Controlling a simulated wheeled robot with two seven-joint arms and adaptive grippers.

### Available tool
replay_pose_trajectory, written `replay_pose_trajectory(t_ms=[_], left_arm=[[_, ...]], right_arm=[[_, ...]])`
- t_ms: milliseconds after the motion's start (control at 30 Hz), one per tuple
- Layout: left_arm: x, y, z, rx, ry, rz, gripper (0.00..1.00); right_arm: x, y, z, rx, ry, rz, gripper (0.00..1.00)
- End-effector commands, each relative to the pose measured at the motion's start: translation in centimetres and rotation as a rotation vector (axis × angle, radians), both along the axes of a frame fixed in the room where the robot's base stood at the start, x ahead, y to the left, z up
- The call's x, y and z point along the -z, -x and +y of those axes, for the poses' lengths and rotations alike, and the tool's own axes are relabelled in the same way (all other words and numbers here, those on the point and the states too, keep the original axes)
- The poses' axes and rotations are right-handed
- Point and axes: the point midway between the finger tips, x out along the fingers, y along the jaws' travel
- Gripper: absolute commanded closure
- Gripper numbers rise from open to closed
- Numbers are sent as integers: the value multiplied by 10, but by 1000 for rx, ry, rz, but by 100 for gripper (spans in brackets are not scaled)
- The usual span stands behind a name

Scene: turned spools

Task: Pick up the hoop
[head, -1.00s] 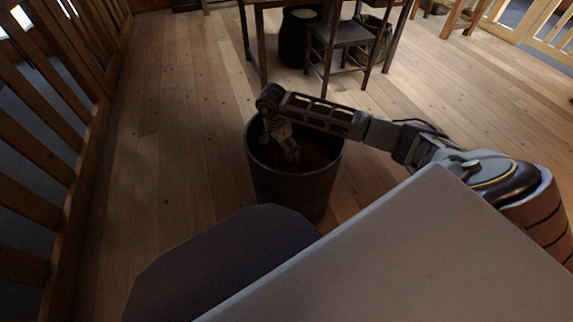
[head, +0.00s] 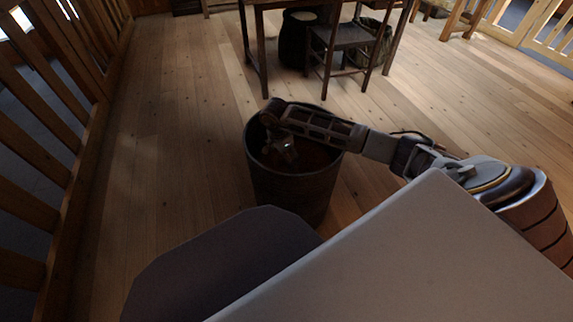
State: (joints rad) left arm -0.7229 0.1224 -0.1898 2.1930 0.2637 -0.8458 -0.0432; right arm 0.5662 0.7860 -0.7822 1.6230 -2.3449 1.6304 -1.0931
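My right arm comes in from the right and reaches over a dark round bucket (head: 292,190) on the floor. My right gripper (head: 288,158) points down inside the bucket's mouth, below the rim. It is small and dark, and I cannot tell whether its fingers are open or shut. I cannot make out a hoop; the inside of the bucket is in shadow and partly hidden by my arm. My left gripper is not in view.
A wooden railing (head: 60,150) runs along the left. A table with a dark chair (head: 340,38) and a dark container (head: 297,40) stand beyond the bucket. The plank floor (head: 180,130) left of the bucket is clear.

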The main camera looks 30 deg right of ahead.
Motion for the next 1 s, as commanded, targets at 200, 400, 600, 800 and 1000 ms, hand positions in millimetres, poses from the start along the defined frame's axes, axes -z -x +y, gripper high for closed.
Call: replay_pose_trajectory(t_ms=[200,400,600,800,1000], left_arm=[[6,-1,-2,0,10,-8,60],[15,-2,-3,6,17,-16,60],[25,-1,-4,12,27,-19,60],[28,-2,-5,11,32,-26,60],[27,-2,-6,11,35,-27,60]], right_arm=[[13,0,-3,0,0,2,0],[27,-1,-7,0,-1,2,0],[42,-1,-10,0,0,2,0],[50,-1,-12,1,0,2,0],[50,-2,-12,1,0,1,0]])
